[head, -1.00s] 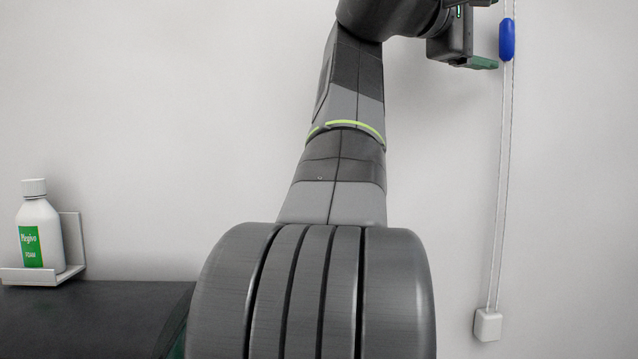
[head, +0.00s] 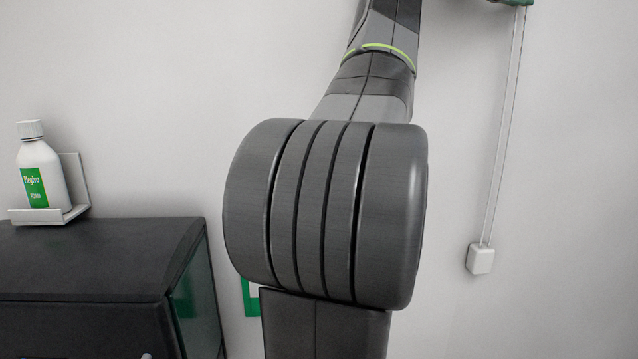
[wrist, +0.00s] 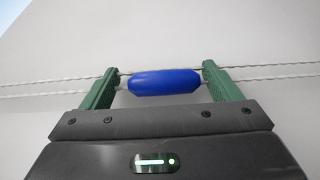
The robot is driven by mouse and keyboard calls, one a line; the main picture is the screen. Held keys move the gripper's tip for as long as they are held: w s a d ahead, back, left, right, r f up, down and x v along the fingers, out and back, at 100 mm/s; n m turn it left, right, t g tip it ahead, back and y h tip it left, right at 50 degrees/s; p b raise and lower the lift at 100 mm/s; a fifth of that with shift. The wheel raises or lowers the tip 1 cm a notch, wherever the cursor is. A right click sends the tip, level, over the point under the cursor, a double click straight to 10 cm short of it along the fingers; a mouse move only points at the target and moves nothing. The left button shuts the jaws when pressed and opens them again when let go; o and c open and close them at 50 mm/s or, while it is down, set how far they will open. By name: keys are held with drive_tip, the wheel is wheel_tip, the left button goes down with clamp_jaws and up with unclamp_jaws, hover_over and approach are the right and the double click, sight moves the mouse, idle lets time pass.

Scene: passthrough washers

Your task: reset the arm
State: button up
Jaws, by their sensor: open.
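My gripper (wrist: 160,70) is open in the wrist view, with a green finger on each side. A blue bead-like handle (wrist: 164,82) on pale twisted cords appears between the fingers, with a small gap at each side. I cannot tell its depth relative to the fingertips. In the head view my arm rises to the top edge, and only a green sliver of my gripper shows at the top right. The blue handle is out of that view.
The cord (head: 505,130) runs down the wall to a white box (head: 480,258). At left, a white bottle with a green label (head: 42,170) stands in a white holder (head: 76,180) on a dark cabinet (head: 90,255). A green-framed item (head: 250,299) is partly hidden behind my arm.

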drive_tip(key=b+v, duration=0.3)
drive_tip(key=v, duration=1.1)
drive_tip(key=p+x, duration=0.1)
drive_tip(key=x, duration=0.3)
drive_tip(key=p+x, duration=0.1)
drive_tip(key=x, duration=0.4)
drive_tip(key=p+x, duration=0.1)
drive_tip(key=x, duration=0.4)
drive_tip(key=shift+w+d+f, duration=0.1)
drive_tip(key=shift+d+f, duration=0.1)
drive_tip(key=shift+f, duration=0.4)
drive_tip(key=shift+s+a+f, duration=0.15)
drive_tip(key=shift+s+a, duration=0.05)
drive_tip(key=shift+a, duration=0.05)
drive_tip(key=shift+w+d, duration=0.1)
drive_tip(key=shift+f, duration=0.1)
